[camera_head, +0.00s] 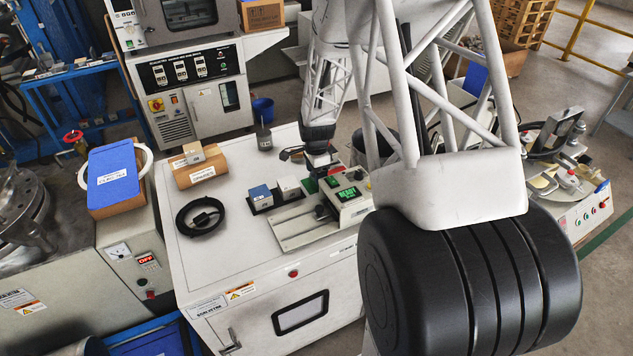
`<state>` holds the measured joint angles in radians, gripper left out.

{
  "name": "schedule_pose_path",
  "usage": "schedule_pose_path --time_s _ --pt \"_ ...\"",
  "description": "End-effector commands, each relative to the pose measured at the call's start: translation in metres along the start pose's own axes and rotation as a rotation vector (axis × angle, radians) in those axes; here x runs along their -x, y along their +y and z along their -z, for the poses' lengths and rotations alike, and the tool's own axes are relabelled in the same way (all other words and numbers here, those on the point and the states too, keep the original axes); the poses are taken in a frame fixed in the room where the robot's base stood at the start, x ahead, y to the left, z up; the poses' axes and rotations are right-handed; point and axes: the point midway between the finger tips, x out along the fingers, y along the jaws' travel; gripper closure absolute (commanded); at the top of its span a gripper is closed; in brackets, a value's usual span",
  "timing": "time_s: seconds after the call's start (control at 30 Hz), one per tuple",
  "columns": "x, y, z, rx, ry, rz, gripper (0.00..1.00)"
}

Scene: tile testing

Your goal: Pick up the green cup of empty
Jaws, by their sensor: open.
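A small green item (310,186) sits on the white cabinet top, at the right end of a short row of small boxes. It is too small and too covered to tell whether it is a cup or whether it is empty. My gripper (320,170) points down right beside and above it, in front of the test machine. The jaws are open, and I see nothing held between them. I cannot tell whether the fingers touch the green item. A grey cup-like container (264,137) with a thin stick in it stands farther back on the cabinet.
A blue-topped box (260,194) and a white box (288,186) stand left of the green item. A black cable coil (200,215) and a brown roll (200,172) lie left. The cabinet's front left is clear.

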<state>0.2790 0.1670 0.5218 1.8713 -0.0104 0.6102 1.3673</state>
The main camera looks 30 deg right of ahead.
Motion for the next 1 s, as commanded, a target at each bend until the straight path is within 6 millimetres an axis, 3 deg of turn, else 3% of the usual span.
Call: schedule_pose_path --time_s 0.23,0.83,1.0 --pt "-0.022 0.0 0.0 0.0 0.0 0.0 0.34" --pt "-0.024 0.0 0.0 0.0 0.0 0.001 0.34" --pt "-0.024 0.0 0.0 0.0 0.0 0.001 0.6"
